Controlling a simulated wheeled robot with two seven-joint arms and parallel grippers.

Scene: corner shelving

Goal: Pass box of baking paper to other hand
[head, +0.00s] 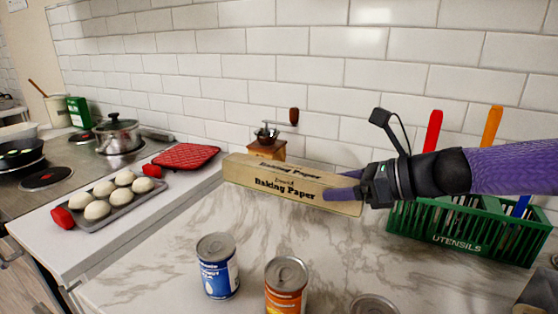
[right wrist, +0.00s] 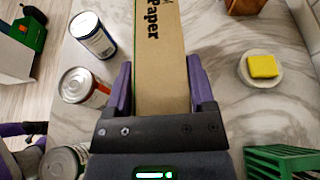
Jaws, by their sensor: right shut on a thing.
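The box of baking paper (head: 285,182) is a long tan carton with dark lettering. It lies roughly level above the marble counter in the head view, its long side facing me. My right gripper (head: 345,186) comes in from the right and is shut on the box's right end. In the right wrist view the box (right wrist: 162,60) runs away between the two purple fingers of the gripper (right wrist: 160,90), one on each side. My left gripper does not show in the head view.
A blue can (head: 217,266) and an orange can (head: 286,287) stand in front of the box. A green utensils basket (head: 465,240) is at right. A tray of buns (head: 110,200) and a red mat (head: 182,156) lie left. A yellow sponge (right wrist: 263,66) sits on a dish.

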